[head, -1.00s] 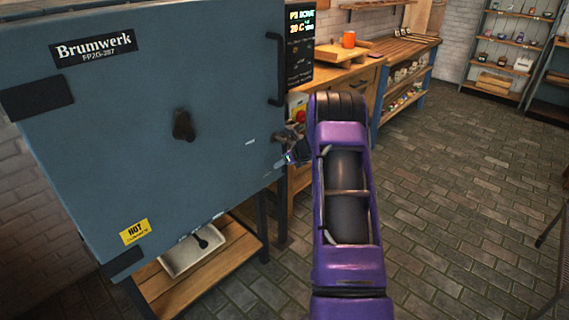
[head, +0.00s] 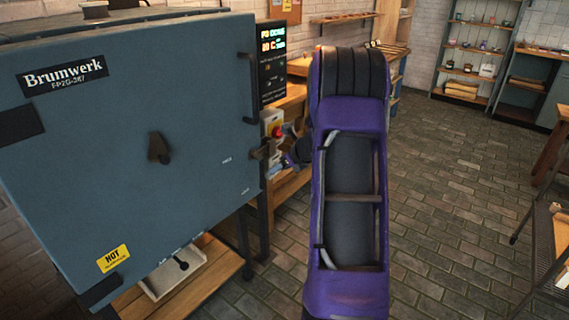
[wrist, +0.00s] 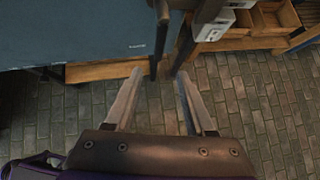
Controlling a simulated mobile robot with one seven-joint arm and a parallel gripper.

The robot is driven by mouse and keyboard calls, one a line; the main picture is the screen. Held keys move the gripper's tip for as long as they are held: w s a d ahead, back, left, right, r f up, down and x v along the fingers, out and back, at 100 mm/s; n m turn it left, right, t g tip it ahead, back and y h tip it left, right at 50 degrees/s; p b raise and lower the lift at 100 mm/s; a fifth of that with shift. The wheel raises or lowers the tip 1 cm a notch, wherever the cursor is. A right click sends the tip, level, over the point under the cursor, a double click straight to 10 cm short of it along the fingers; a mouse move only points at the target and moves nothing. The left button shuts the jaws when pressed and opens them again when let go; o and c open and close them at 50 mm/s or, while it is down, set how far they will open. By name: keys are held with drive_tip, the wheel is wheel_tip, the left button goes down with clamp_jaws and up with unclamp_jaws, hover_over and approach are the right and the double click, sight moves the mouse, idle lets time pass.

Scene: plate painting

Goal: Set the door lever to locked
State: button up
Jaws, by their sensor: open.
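The blue-grey kiln door (head: 100,140) fills the left of the head view and appears shut. A dark lever (head: 262,150) shows at its right edge, below a black vertical handle (head: 248,90). Its set position is hard to read. My gripper (head: 280,170) is beside this edge, small and partly hidden by my purple arm. In the wrist view my gripper (wrist: 160,74) is open and nothing shows between its fingers. A dark upright bar, probably the lever (wrist: 161,30), stands just beyond the fingertips. I cannot tell whether they touch.
A control box with a red button (head: 277,131) and a lit display panel (head: 271,60) sit right of the door. A dark knob (head: 158,148) is mid-door. The kiln stand has a wooden shelf (head: 205,275). Brick floor (head: 440,190) is open at right.

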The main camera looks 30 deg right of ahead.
drive_tip(key=shift+v, duration=1.4)
